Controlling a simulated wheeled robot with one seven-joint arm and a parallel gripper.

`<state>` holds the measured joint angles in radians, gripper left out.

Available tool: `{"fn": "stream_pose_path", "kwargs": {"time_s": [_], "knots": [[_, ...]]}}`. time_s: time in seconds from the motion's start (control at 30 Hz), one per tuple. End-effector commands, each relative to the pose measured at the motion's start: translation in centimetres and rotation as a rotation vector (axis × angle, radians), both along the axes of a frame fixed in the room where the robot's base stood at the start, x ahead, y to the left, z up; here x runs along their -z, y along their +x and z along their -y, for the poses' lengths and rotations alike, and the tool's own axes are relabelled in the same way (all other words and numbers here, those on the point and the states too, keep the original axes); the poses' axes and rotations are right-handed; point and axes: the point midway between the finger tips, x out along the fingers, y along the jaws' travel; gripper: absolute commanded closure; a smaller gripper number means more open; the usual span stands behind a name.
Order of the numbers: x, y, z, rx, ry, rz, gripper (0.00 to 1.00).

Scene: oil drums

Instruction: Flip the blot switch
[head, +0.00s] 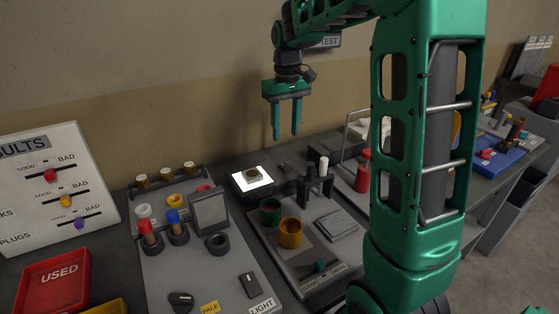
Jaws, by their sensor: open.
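My gripper (286,134) hangs above the back of the bench with its two green fingers pointing down, apart and empty. Below it and to the left, a lit white square with a brown blot (252,177) sits on a dark box (270,186). A small dark piece (282,168) lies on that box beside the square; I cannot tell if it is the blot switch. No label reading "blot" is legible. A black rocker switch (250,285) marked LIGHT is on the grey panel at the front. My gripper touches nothing.
A grey tray (297,283) marked CLEAR and METAL holds a green cup, a yellow cup (291,233) and a teal knob. Several vials and a square screen (209,210) stand on the left panel. A results board (50,190) leans at left. A red bottle (363,172) stands right.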

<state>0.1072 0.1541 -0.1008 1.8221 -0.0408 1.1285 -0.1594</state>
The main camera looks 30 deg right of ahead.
Motion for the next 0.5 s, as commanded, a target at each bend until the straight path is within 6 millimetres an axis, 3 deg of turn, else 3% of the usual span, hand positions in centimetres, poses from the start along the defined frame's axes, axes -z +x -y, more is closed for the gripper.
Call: {"fn": "stream_pose_path", "kwargs": {"time_s": [0.27, 0.5], "knots": [[1.4, 0.7, -0.2, -0.007, 0.006, -0.029, 0.59], [5.4, 0.6, -0.1, -0.006, 0.006, -0.030, 0.59]]}}
